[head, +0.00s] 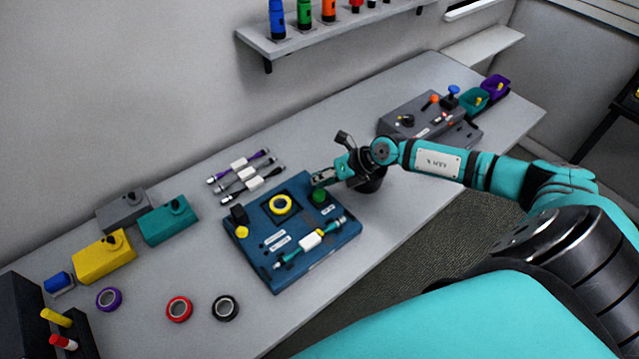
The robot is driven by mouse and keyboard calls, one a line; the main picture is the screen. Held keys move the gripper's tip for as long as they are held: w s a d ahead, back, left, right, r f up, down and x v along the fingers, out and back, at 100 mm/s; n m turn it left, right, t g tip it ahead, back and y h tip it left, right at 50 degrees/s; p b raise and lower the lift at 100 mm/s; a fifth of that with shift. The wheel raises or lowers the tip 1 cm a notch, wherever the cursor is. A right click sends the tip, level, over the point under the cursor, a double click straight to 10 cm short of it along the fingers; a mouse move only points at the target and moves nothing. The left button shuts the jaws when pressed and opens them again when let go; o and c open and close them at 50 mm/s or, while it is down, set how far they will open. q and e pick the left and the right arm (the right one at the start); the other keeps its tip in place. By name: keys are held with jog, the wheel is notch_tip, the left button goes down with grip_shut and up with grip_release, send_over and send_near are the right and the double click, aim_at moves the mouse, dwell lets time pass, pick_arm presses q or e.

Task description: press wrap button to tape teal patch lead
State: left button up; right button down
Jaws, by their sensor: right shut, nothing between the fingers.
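A blue wrapping fixture (340,248) lies on the grey bench in the middle of the head view. A teal patch lead (290,258) with a white label sleeve lies across its front part. A yellow tape roll (281,204) sits in the fixture's square recess. A green button (319,195) stands at the fixture's back right, and a yellow knob (242,232) at its left. My right gripper (318,181) is shut and empty, its fingertips at or just above the green button; I cannot tell whether they touch it. My left gripper is not in view.
Several leads (245,175) lie behind the fixture. Yellow (103,262), teal (165,228) and grey boxes stand left. Purple, red (179,309) and black tape rolls lie in front.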

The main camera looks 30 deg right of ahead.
aim_at(320, 191)
notch_tip(320, 191, up, 6)
jog(key=p, duration=0.5)
dwell(0.6)
dwell(0.4)
